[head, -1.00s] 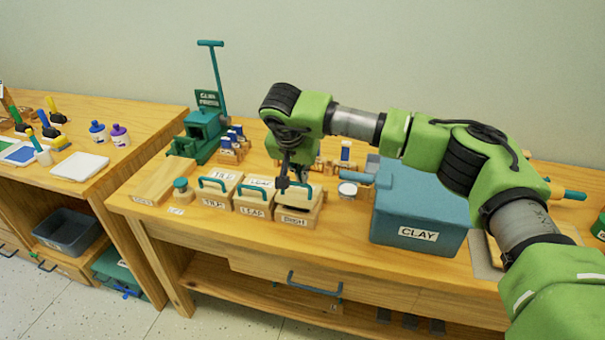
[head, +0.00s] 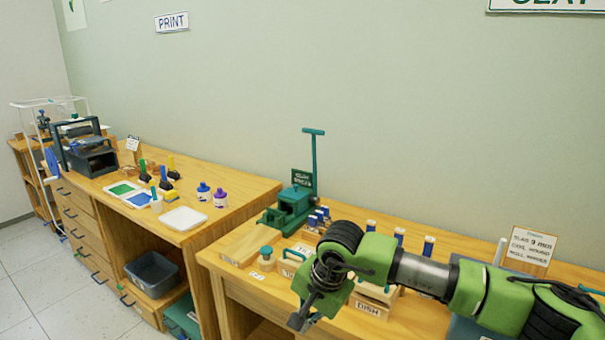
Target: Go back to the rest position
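My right arm comes in from the right in the head view, and its gripper (head: 304,314) hangs in front of the clay table's front edge. The gripper is seen from above and behind, small and dark, so whether its fingers are open or shut cannot be told. I see nothing clearly held in it. The wooden block marked DISH (head: 368,309) sits on the table just right of the gripper, partly hidden by my arm. My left gripper is not in view.
The green clay press (head: 292,205) stands at the back of the clay table, with a teal-knobbed stamp (head: 266,256) in front. A sign card (head: 530,248) stands at the right. The print table (head: 240,200) with ink bottles is at left. Floor (head: 75,290) shows at lower left.

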